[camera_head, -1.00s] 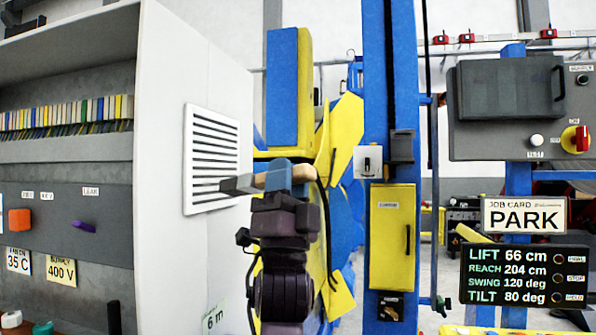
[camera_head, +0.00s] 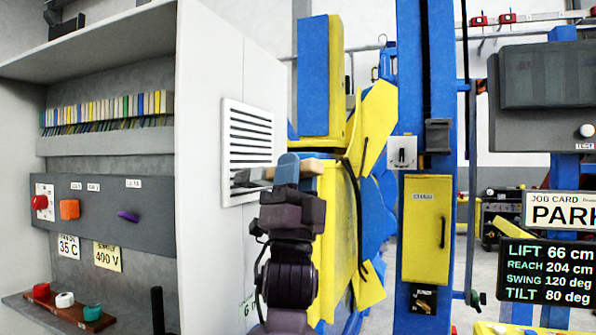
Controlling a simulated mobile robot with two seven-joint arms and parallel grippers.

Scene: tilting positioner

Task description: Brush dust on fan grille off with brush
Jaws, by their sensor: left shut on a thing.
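The white fan grille (camera_head: 252,137) with dark horizontal slots is set in the side wall of the grey cabinet, at left-centre. My left gripper (camera_head: 287,168) is shut on the brush, whose tan wooden handle (camera_head: 306,167) sticks out to the right of the blue fingertips. The grey brush head (camera_head: 250,177) points left and lies over the lower part of the grille; I cannot tell whether it touches. Dust on the grille is too faint to make out. The gripper and brush hide the grille's lower right part. My right gripper is not in view.
The open cabinet (camera_head: 105,165) holds coloured strips, knobs and a "400 V" label at left. Yellow and blue positioner plates (camera_head: 340,230) stand close right of my left arm. A blue column (camera_head: 425,80) with a yellow box (camera_head: 425,225) stands further right, beside the readout panel (camera_head: 548,270).

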